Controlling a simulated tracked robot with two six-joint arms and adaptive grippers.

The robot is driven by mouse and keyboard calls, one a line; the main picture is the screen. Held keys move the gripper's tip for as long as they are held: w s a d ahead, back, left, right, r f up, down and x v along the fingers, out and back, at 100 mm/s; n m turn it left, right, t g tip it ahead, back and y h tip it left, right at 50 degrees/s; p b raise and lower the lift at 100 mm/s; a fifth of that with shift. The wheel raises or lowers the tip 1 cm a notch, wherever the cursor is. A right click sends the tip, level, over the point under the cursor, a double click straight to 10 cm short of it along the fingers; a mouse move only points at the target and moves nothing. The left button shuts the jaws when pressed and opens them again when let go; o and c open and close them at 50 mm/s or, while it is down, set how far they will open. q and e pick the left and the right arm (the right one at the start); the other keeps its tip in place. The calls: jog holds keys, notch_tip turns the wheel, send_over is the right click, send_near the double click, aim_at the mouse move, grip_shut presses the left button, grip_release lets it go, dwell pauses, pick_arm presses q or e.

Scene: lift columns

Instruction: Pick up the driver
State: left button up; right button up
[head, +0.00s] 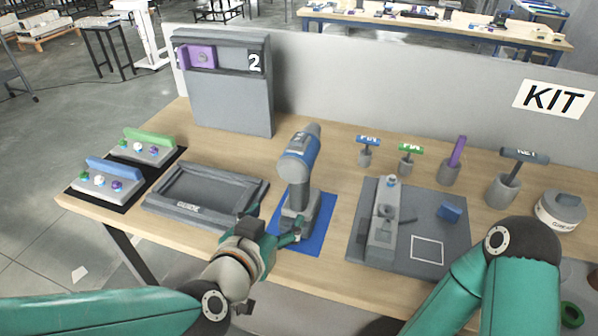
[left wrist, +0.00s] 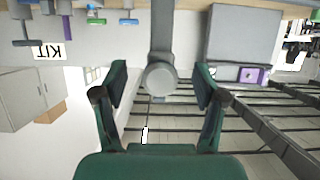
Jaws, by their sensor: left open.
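The driver (head: 299,160), a blue and grey power tool, stands upright on a blue mat (head: 318,236) near the middle of the table. My left gripper (head: 272,222) is open at the front left of the driver, low by its handle and base. In the left wrist view, which is upside down, the grey driver (left wrist: 161,45) appears between the two spread fingers (left wrist: 160,78), with gaps on both sides. I cannot tell how far its handle reaches between them. My right arm comes in at the right; its gripper is out of view.
A grey tray (head: 160,206) lies close left of the driver. A grey fixture board (head: 440,205) with a blue block is to the right. Small holders with tools (head: 409,160) stand behind it. An upright panel marked 2 (head: 230,100) and a grey wall stand at the back.

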aim_at(295, 191)
pick_arm(q)
jog(key=b+x, duration=0.1)
jog(key=x, duration=0.9)
jog(key=shift+a+f, duration=0.1)
jog(key=shift+a, duration=0.05)
jog(key=shift+x, duration=2.8)
grip_shut()
jog(key=shift+w+a+r, duration=0.1)
jog(key=shift+r, duration=0.1)
